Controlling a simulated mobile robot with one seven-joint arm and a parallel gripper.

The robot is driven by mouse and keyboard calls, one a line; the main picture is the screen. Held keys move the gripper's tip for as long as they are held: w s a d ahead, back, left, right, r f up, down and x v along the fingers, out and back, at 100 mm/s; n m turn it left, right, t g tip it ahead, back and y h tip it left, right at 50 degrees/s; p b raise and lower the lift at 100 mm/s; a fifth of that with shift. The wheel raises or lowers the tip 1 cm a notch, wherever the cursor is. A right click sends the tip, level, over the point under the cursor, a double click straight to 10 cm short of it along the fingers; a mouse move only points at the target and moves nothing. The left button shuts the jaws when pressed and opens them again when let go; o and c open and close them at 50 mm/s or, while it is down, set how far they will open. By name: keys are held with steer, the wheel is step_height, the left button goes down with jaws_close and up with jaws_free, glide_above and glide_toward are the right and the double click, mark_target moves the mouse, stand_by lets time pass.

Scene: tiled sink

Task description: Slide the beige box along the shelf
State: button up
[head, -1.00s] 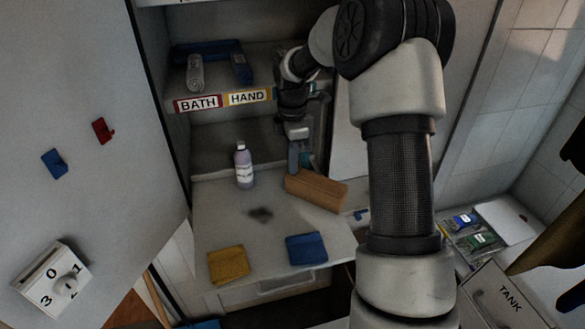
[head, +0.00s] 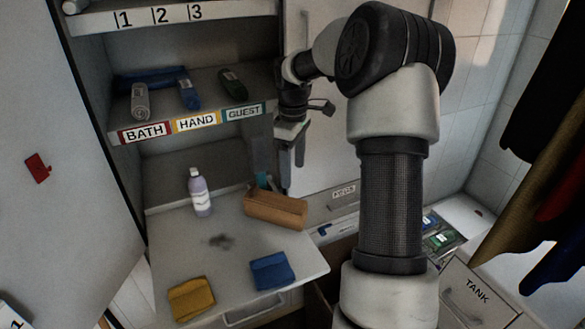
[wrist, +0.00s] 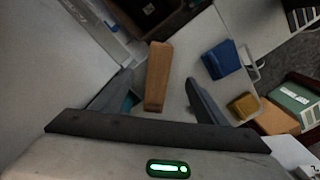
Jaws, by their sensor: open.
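The beige box (head: 275,211) lies flat on the pale lower shelf (head: 200,262), right of a lilac bottle. In the wrist view the long beige box (wrist: 159,75) lies between the two spread fingers, pointing away from the camera. My gripper (head: 271,176) hangs down at the back edge of the box, open, with its fingers apart. I cannot tell whether a finger touches the box. A small teal thing (head: 263,181) shows behind the box; it is partly hidden.
The lilac bottle (head: 200,193) stands left of the box. A yellow cloth (head: 191,299) and a blue cloth (head: 272,272) lie at the shelf's front. A dark stain marks its middle. The labelled shelf (head: 196,123) above holds several small items. A cabinet wall closes the right.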

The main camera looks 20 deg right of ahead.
mark_target(275, 209)
step_height(275, 209, down, 18)
steer(key=shift+r+b, duration=0.25)
steer(key=shift+b, duration=0.2)
stand_by(0.4)
